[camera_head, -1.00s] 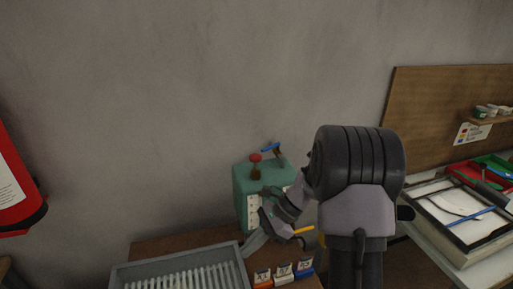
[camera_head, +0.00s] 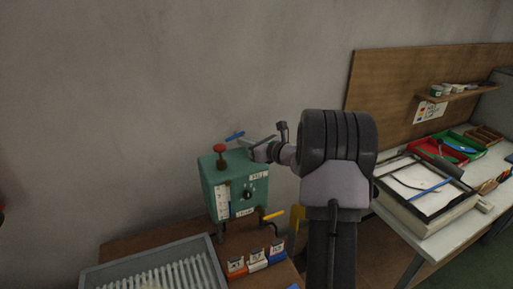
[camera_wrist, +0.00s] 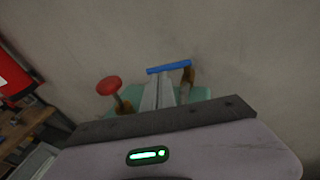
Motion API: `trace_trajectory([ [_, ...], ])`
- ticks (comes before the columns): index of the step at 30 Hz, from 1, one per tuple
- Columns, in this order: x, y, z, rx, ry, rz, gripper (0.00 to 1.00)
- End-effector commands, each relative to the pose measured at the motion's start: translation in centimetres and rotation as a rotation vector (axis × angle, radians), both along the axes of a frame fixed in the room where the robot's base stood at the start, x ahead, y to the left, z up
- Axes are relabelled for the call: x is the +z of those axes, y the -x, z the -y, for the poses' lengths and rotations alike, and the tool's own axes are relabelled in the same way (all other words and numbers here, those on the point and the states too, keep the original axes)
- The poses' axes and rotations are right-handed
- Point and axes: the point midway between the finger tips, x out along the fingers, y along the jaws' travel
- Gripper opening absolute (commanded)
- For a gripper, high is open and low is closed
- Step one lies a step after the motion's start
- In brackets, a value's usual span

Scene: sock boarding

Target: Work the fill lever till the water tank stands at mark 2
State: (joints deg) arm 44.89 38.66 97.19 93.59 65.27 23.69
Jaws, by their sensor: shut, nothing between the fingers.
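A green tank box (camera_head: 234,184) stands on the brown bench against the wall. Its front has a white gauge strip (camera_head: 222,203), a dark dial and small labels, too small to read surely. On top are a blue-handled lever (camera_head: 235,135) and a red-knobbed lever (camera_head: 220,149). A yellow handle (camera_head: 273,213) sticks out at lower right. Which one is the fill lever, and the water level, I cannot tell. My gripper (camera_head: 256,146) is shut and empty at the box's top right. In the wrist view its fingers (camera_wrist: 158,92) point towards the blue lever (camera_wrist: 169,67); contact is unclear.
A grey ribbed tray (camera_head: 150,270) and several small labelled blocks (camera_head: 257,258) lie in front of the box. A white table (camera_head: 420,240) with a framed tray and red and green bins stands at right. The wall above the box is bare.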

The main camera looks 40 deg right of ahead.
Motion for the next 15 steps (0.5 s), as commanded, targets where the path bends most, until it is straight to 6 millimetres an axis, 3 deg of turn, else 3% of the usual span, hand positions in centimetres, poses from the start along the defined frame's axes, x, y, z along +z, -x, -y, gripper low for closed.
trace_trajectory([
  [6, -0.6, -2.7, -0.4, 0.001, 0.001, -0.001, 0.0],
  [15, -0.6, -3.2, -0.4, 0.0, 0.001, 0.0, 0.0],
])
